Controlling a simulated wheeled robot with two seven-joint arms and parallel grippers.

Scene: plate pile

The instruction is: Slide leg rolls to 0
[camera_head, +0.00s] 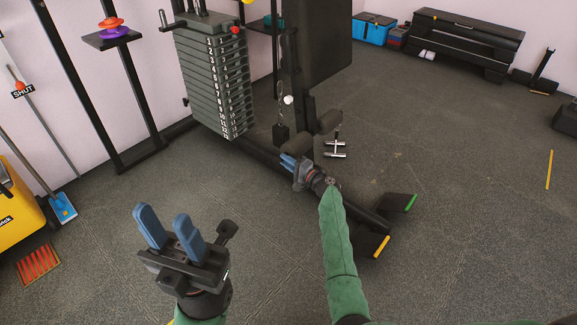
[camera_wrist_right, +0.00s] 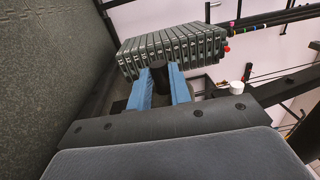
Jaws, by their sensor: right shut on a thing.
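The leg rolls are dark padded cylinders low on the black weight machine; one roll (camera_head: 327,121) shows on the far side of the floor beam in the head view. My right gripper (camera_head: 289,162) reaches down to the beam beside them. In the right wrist view its blue fingers close around a dark cylinder (camera_wrist_right: 160,80), which looks like a leg roll part; the hand hides most of it in the head view. My left gripper (camera_head: 165,214) is open and empty above the floor, to the left. I cannot make out a 0 mark or scale near the rolls.
The numbered weight stack (camera_head: 215,80) stands behind the beam. Foot plates with green (camera_head: 399,203) and yellow (camera_head: 371,243) edges lie at the beam's near end. A small metal handle (camera_head: 335,148) is on the floor. Open floor lies to the right.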

